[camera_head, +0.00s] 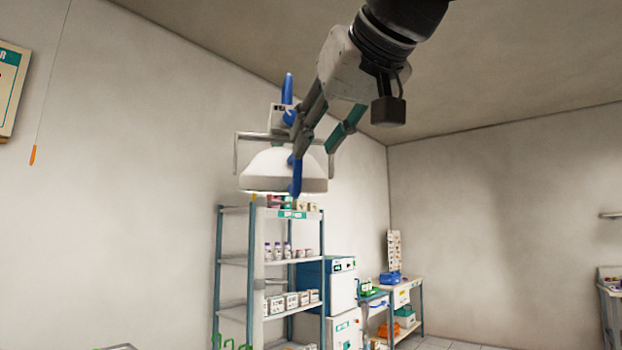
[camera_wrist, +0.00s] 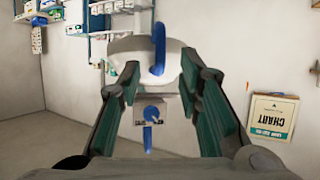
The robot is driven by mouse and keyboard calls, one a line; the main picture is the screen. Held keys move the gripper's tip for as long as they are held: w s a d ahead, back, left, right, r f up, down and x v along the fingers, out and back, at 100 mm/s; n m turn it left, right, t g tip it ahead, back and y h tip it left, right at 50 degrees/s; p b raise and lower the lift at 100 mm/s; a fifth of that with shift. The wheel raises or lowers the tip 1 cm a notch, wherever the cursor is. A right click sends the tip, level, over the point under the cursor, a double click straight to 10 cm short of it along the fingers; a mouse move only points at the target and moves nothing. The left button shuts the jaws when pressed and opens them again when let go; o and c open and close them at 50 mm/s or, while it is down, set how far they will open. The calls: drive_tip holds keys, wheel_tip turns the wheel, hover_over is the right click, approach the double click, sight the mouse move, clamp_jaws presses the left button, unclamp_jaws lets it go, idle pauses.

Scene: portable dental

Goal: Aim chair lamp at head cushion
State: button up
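The chair lamp (camera_head: 283,170) hangs at the middle of the head view, with a white dome, a glowing underside, side bars and blue parts. It also shows in the wrist view (camera_wrist: 130,52), which is upside down. A blue handle (camera_wrist: 158,48) stands out from the dome; its end also shows in the head view (camera_head: 296,176). My gripper (camera_head: 318,140) is at the lamp's right side. In the wrist view my gripper (camera_wrist: 160,68) has its fingers spread, with the blue handle between the tips and gaps visible. Contact is not clear. The head cushion is in neither view.
A shelf rack (camera_head: 269,262) with bottles and boxes stands below and behind the lamp. A blue-and-white cabinet (camera_head: 342,290) and a bench (camera_head: 402,285) are to its right.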

sight(300, 168)
drive_tip(key=x, duration=0.8)
drive_tip(key=shift+w+a+f, duration=0.1)
drive_tip(key=shift+w+a, duration=0.1)
drive_tip(key=shift+w, duration=0.05)
drive_tip(key=shift+c, duration=0.4)
clamp_jaws()
